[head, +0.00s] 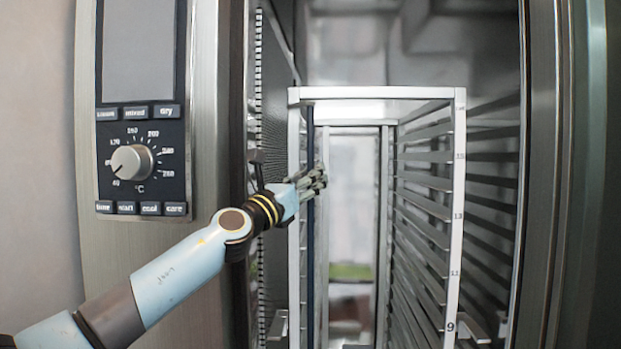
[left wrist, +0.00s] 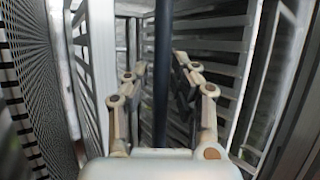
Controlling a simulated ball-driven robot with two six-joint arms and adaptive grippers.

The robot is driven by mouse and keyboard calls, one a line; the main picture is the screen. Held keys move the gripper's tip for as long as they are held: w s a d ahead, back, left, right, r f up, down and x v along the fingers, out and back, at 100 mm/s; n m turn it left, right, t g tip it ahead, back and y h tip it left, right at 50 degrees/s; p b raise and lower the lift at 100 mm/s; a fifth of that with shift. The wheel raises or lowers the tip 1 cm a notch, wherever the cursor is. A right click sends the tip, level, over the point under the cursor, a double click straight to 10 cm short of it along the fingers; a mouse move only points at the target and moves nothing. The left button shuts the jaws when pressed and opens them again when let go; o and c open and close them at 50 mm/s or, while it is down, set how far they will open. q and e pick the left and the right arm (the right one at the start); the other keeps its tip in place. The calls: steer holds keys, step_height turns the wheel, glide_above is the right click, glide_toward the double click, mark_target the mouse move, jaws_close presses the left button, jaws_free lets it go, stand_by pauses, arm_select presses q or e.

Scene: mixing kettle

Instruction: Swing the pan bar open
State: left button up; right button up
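The pan bar (head: 310,250) is a dark blue upright rod at the left side of the rack's front frame, inside the open oven. It also shows in the left wrist view (left wrist: 162,60), upright in the middle of the picture. My left gripper (head: 318,180) is at the bar, about halfway up the rack. In the left wrist view its two fingers (left wrist: 160,75) stand apart, one on each side of the bar, with gaps between. The fingers partly hide the bar in the head view. My right gripper is not in view.
The pale metal rack (head: 458,200) with several shelf rails stands in the oven. A perforated panel (head: 276,130) is close to my left gripper on its left. The control panel (head: 140,160) with a knob is at the left. The oven's right frame (head: 545,180) bounds the opening.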

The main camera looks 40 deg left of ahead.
arm_select(q)
steer(key=shift+s, duration=0.1)
steer(key=v, duration=1.2)
